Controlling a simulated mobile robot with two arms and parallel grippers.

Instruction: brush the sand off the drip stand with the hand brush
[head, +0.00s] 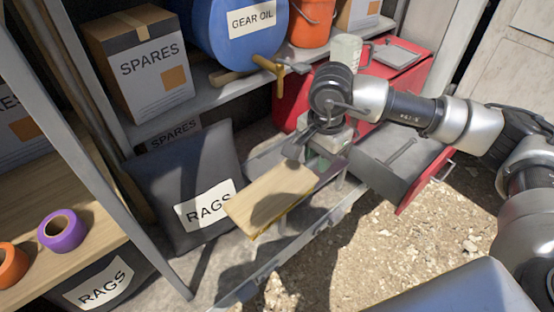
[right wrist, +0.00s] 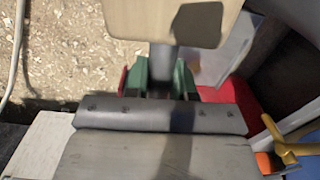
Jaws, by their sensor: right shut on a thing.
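My right gripper (head: 325,145) is shut on the hand brush (head: 268,198), which has a wide pale wooden head with a yellowish lower edge in the head view. In the right wrist view the green fingers of my right gripper (right wrist: 162,80) close around a grey handle, and the wooden head of the brush (right wrist: 160,18) lies beyond them. The brush is over the area beside the rags sack. Thin leg-like pieces show beneath it, but I cannot tell if they are the drip stand. I cannot make out any sand on it. My left gripper is not in view.
The blue gear oil drum (head: 235,30) with its yellow tap (head: 268,66) lies on the shelf behind. A dark rags sack (head: 188,172) stands left of the brush. A red chest (head: 408,78) with an open drawer (head: 385,178) is at right. Gravel ground (head: 375,250) is open in front.

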